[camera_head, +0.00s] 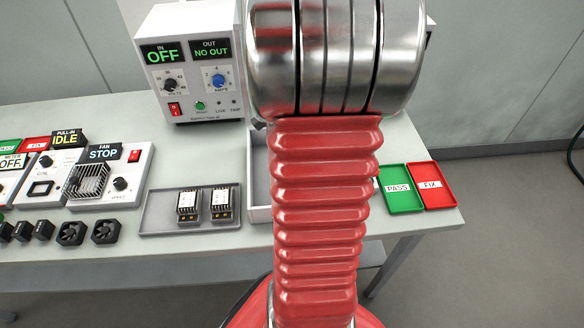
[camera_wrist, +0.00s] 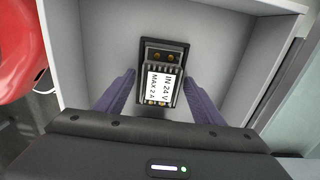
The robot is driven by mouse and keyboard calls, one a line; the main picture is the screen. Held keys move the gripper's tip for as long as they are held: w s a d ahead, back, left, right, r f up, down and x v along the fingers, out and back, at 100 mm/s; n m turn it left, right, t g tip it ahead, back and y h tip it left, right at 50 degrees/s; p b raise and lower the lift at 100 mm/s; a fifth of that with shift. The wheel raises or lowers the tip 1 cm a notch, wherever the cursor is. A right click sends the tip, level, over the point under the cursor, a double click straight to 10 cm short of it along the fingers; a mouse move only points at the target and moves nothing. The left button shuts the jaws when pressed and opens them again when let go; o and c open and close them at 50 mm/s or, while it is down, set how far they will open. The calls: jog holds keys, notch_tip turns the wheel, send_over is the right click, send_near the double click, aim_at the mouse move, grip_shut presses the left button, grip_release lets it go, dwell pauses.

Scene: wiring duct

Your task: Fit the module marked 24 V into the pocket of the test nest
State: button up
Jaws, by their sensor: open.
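The module marked IN 24 V, MAX 2 A (camera_wrist: 162,84) lies label up on the floor of a light grey box in the wrist view. It has a dark body, a white label and brass contacts. My gripper (camera_wrist: 159,79) is open, with one purple finger on each side of the module; whether they touch it I cannot tell. In the head view my arm hides the gripper and this module. A black square frame (camera_head: 40,188) on a white bench unit may be the test nest; I cannot tell for sure.
The light grey box (camera_head: 258,170) is partly behind my arm. A grey tray (camera_head: 160,216) holds two similar modules (camera_head: 188,203). A power supply (camera_head: 190,70) reads OFF and NO OUT. Fan unit (camera_head: 105,175), loose fans (camera_head: 106,231), and PASS (camera_head: 402,203) and FIX (camera_head: 437,197) trays are on the bench.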

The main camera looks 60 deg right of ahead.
notch_tip(320, 180, up, 12)
dwell(0.6)
dwell(0.5)
jog(key=w+a+r+n+t+h, duration=0.1)
jog(key=w+a+r+n, duration=0.15)
jog(key=a+n, duration=0.4)
jog(key=w+a+r+n+t, duration=0.1)
jog(key=w+a+r+n, duration=0.15)
jog(key=a+n, duration=0.45)
jog(key=s+a+n+t+y, duration=0.1)
jog(key=s+a+n+t, duration=0.1)
jog(key=a+n, duration=1.2)
jog(key=shift+a+r+t, duration=0.45)
jog(key=shift+a+t, duration=0.35)
jog(key=shift+a, duration=1.35)
jog(key=shift+s, duration=0.1)
